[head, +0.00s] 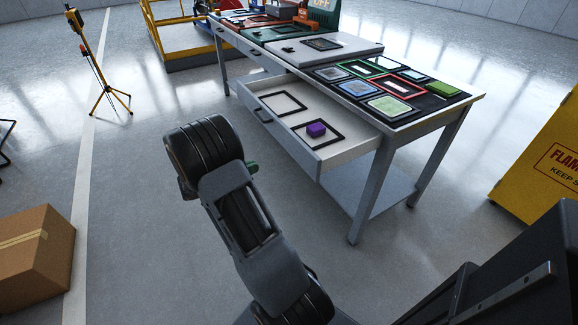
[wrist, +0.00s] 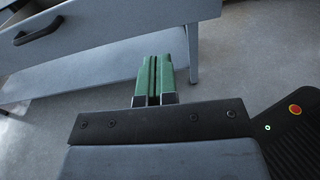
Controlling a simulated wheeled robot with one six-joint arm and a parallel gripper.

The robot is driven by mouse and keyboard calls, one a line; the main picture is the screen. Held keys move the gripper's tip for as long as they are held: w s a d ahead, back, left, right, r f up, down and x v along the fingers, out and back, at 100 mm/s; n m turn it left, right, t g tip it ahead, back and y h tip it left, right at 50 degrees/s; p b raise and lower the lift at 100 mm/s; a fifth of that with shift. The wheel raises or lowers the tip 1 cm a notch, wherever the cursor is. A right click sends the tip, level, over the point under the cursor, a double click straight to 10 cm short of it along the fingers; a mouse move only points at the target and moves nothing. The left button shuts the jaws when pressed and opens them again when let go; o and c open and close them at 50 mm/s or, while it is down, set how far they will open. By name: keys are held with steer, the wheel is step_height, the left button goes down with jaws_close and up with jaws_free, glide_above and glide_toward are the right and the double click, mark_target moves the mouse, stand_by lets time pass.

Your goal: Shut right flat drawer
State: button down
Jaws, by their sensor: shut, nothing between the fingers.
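The right flat drawer (head: 285,133) is pulled out from the workbench, its front facing my side, with a dark handle (head: 263,115). A purple block (head: 316,129) sits inside it, within one of two black frame outlines. My gripper (head: 252,167) is in front of the drawer and below it in the head view, mostly hidden by my wrist; only a green finger part shows. In the wrist view my green fingers (wrist: 153,80) are shut together and empty. A grey panel with a dark handle (wrist: 38,30) shows at upper left there, apart from the fingers.
The bench top (head: 345,50) holds several framed pieces on a black mat (head: 435,101). A bench leg (head: 369,190) stands right of the drawer, over a lower shelf (head: 345,180). A cardboard box (head: 36,258) is at left, a yellow cabinet (head: 540,165) at right.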

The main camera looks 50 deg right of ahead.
steer(key=f, duration=0.1)
steer(key=n+b, duration=0.1)
steer(key=b, duration=0.2)
glide_toward(296, 152)
steer(key=shift+h, duration=0.4)
steer(key=x, duration=0.6)
steer(key=shift+s+d+f, duration=0.15)
steer(key=shift+d+f, duration=0.2)
steer(key=shift+f, duration=0.05)
steer(key=shift+s+d, duration=0.15)
steer(key=shift+d, duration=0.2)
steer(key=shift+d, duration=0.1)
